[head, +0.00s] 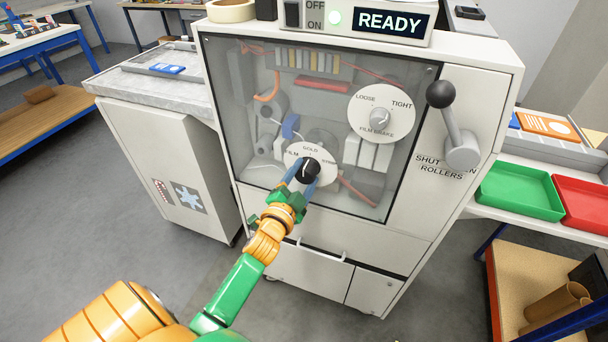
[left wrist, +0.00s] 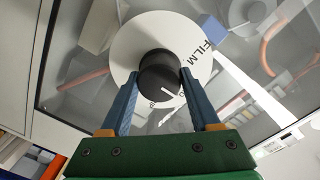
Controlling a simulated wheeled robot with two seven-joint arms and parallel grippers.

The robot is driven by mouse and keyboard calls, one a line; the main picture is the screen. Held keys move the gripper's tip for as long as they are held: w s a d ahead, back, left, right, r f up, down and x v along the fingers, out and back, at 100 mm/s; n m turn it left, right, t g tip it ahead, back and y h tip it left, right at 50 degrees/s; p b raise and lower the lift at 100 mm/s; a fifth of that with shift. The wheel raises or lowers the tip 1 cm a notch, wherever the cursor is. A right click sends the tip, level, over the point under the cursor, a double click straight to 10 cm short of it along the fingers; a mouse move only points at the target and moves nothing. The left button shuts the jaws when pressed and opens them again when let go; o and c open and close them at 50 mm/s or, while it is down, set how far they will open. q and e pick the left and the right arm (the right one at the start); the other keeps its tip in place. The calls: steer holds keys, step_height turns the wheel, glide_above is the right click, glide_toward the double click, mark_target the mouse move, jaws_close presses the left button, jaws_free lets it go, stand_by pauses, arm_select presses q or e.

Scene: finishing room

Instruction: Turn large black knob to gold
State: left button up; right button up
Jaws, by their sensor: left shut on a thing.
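The large black knob (head: 308,170) sits on a round white dial (head: 312,152) low on the machine's clear front panel. The dial reads FILM at the left and GOLD at the top, with another word, partly hidden, at the right. My left gripper (head: 303,180) is shut on the knob, with one blue finger on each side. In the left wrist view the knob (left wrist: 160,75) lies between my fingertips (left wrist: 160,76). A white line on it points down and slightly right, toward lettering partly hidden by a finger. I cannot tell exactly which word it meets. My right gripper is out of view.
A second dial, FILM BRAKE (head: 381,113), sits up and right of the knob. A lever with a black ball (head: 440,95) stands out at the machine's right. A drawer handle (head: 318,253) is below. Green (head: 520,191) and red (head: 583,203) trays lie at right.

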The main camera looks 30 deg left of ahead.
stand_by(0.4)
arm_select(q)
steer(key=o, duration=1.4)
steer(key=shift+c, duration=0.2)
steer(key=v, duration=0.7)
steer(key=shift+b, duration=0.45)
steer(key=shift+f, duration=0.1)
